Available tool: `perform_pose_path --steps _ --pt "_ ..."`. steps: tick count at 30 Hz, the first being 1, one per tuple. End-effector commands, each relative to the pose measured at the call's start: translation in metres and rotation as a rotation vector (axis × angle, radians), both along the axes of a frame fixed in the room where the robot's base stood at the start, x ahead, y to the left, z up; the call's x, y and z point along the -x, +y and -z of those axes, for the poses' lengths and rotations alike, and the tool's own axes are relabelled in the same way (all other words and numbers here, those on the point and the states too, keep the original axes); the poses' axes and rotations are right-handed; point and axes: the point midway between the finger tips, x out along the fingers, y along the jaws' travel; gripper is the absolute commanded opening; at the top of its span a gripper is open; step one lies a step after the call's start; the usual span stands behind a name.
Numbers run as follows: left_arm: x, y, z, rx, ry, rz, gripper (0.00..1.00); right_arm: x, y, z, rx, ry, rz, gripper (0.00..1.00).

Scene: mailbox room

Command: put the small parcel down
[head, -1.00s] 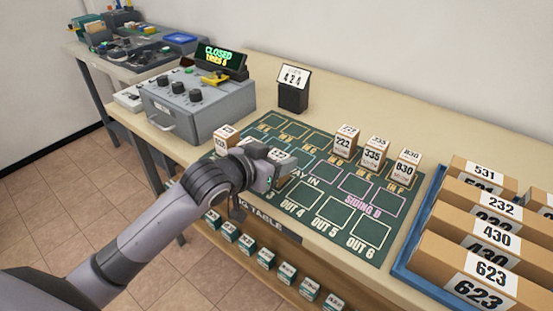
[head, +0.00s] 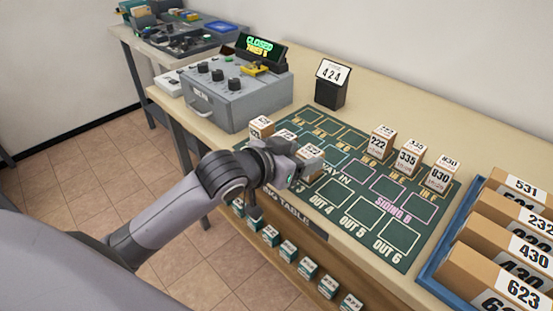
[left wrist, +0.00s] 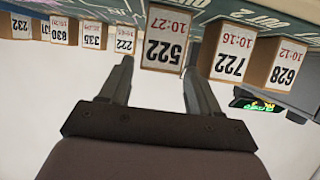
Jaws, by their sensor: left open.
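My left gripper (head: 300,168) is open over the near left part of the green marked mat (head: 330,212). A small parcel marked 522 (left wrist: 164,42) stands at the open fingertips (left wrist: 158,70) in the left wrist view, which is upside down. The fingers lie either side of its lower picture edge, with no clear contact. In the head view this parcel (head: 313,155) is partly hidden behind the gripper. Parcels marked 722 (left wrist: 230,50) and 628 (left wrist: 281,64) stand beside it in a row. My right gripper is out of view.
Parcels 222 (head: 379,146), 335 (head: 408,160) and 830 (head: 439,176) stand on the mat's right side. A blue tray (head: 440,255) of larger boxes is at the right. A grey control box (head: 225,103) and a 424 sign (head: 331,85) stand behind. Front mat squares are bare.

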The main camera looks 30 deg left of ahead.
Motion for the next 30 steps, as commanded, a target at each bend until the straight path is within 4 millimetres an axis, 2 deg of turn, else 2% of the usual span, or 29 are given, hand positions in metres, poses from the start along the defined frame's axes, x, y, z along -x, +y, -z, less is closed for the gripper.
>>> perform_pose_path --steps 10,17,20,23,26,30 --pt "0.053 0.019 -0.023 0.000 0.001 0.000 0.62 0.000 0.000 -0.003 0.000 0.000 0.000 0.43" --pt "0.071 0.026 -0.031 0.001 0.001 0.000 0.62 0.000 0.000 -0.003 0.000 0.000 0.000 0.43" --pt "0.073 0.027 -0.025 0.006 0.008 -0.003 0.62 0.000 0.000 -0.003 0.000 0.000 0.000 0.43" --pt "0.075 0.027 0.000 0.020 0.030 -0.013 0.62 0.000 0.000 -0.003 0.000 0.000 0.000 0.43" --pt "0.081 0.029 0.042 0.032 0.061 -0.035 0.62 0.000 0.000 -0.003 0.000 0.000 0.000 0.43" --pt "0.105 0.032 0.111 0.028 0.110 -0.076 0.62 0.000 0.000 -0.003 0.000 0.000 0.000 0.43"
